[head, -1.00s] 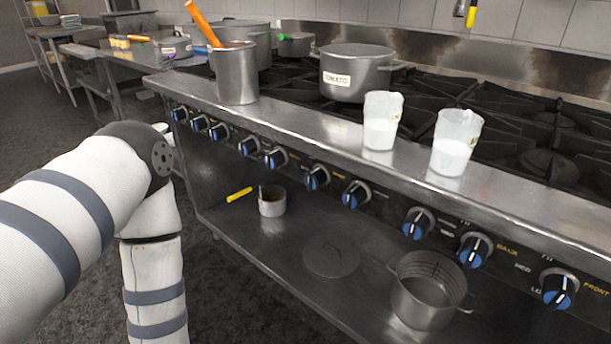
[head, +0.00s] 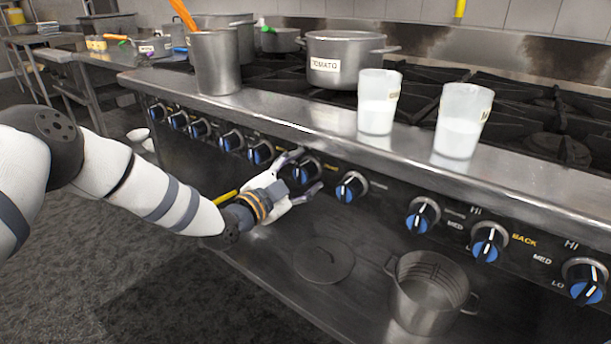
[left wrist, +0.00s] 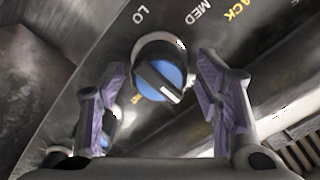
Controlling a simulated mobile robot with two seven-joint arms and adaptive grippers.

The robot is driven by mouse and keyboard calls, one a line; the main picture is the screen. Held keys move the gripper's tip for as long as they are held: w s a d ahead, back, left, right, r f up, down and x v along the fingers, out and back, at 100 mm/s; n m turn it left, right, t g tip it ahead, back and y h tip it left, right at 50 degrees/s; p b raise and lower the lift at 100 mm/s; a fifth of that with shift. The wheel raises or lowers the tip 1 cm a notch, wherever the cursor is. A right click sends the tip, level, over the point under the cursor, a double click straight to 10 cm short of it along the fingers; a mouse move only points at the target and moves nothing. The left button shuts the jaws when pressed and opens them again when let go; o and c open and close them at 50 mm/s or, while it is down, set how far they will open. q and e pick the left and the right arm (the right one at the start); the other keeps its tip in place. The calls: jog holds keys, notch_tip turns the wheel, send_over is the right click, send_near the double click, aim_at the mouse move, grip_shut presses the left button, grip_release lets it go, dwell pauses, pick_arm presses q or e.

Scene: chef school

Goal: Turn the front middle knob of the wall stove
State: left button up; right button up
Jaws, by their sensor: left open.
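The wall stove's front panel (head: 385,198) carries a row of round knobs with blue faces. My left gripper (head: 304,172) is at a knob near the middle of the row, with its fingers spread. In the left wrist view this knob (left wrist: 160,80) has a blue and black face with a pale pointer mark. It sits between the two open fingers (left wrist: 164,80), with a gap visible on each side. "LO", "MED" and yellow letters "ACK" show on the panel near it. I cannot tell which burner this knob serves. My right gripper is not in view.
Two milky cups (head: 378,103) (head: 461,122) and a tall pot with an orange handle (head: 214,64) stand on the ledge above the knobs. A tomato pot (head: 345,60) is on the burners. Below, a lid (head: 323,262) and a strainer pot (head: 428,292) are on the shelf.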

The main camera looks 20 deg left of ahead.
pick_arm(q)
jog(key=shift+w+d, duration=0.15)
jog(key=shift+w, duration=0.3)
jog(key=c, duration=1.2)
jog(key=shift+o, duration=0.2)
